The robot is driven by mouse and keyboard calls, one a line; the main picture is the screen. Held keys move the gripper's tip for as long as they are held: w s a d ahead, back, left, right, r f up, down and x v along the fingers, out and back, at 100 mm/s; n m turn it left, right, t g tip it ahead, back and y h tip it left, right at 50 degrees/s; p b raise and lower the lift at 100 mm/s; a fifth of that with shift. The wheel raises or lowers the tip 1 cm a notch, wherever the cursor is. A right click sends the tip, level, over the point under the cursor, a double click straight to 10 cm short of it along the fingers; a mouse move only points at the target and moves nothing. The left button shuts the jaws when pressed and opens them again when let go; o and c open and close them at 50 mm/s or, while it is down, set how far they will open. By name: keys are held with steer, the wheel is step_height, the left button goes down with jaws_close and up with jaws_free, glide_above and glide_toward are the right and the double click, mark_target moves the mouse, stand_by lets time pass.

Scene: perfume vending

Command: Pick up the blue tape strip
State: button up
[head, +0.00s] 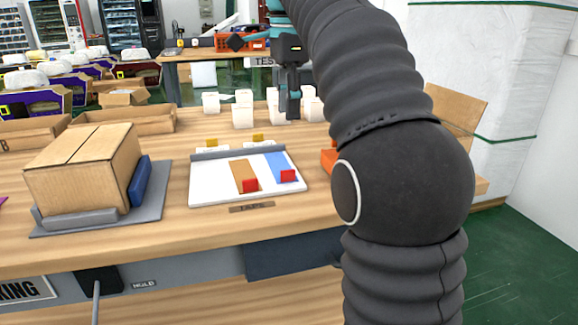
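The blue tape strip (276,163) lies on a white board (212,184) on the wooden table, with a red tab (288,176) at its near end. A brown tape strip (242,172) lies to its left with its own red tab (250,186). My gripper (290,116) points down behind the board, in front of or among small white boxes, apart from the blue strip. Its fingers look narrow from this side, and I cannot tell whether they are open. No held object is visible.
A cardboard box (78,170) stands on a grey fixture (150,205) at left, beside a dark blue block (140,182). Small white boxes (243,110) stand behind the board. An orange object (328,161) is partly hidden by my arm.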

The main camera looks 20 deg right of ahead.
steer(key=b, duration=0.1)
glide_above(290, 170)
step_height(290, 170, down, 8)
steer(key=shift+f, duration=0.1)
steer(key=shift+a+f+b, duration=0.2)
steer(key=shift+f+b, duration=0.35)
steer(key=shift+f, duration=2.15)
steer(key=shift+w, duration=0.1)
jaws_close()
